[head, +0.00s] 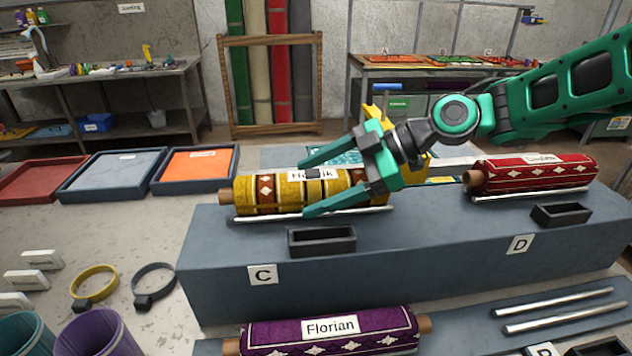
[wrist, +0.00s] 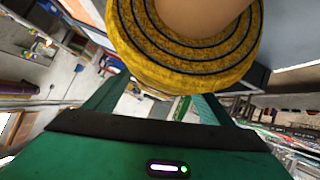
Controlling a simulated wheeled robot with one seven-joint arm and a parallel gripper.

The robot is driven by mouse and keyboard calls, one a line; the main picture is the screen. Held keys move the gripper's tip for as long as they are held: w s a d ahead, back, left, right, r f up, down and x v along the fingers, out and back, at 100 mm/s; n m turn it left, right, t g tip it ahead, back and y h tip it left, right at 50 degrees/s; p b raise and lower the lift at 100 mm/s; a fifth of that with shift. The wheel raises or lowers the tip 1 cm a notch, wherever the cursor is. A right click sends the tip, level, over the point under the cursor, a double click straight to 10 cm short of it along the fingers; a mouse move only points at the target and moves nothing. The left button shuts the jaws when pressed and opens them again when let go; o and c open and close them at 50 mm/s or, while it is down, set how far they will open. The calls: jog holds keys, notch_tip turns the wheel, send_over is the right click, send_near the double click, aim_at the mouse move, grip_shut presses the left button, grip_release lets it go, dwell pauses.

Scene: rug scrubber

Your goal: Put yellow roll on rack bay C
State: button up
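The yellow roll (head: 276,193), with brown diamond bands and a partly covered white label, lies level on the metal rail of rack bay C (head: 215,240), above the "C" tag. My gripper (head: 303,188) reaches in from the right. Its green fingers are spread wide, one along the roll's far upper side and one across its near lower side. Whether they touch the roll cannot be told. In the wrist view, the roll's spiral end (wrist: 185,62) fills the top middle, with a finger showing on each side below it.
A red roll (head: 535,174) lies in bay D to the right. A purple "Florian" roll (head: 328,331) lies on the lower front level. A small black tray (head: 322,241) sits before bay C. Coloured trays (head: 112,176), ring clamps (head: 94,286) and cups (head: 87,335) stand at left.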

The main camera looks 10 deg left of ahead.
jog(key=v, duration=1.2)
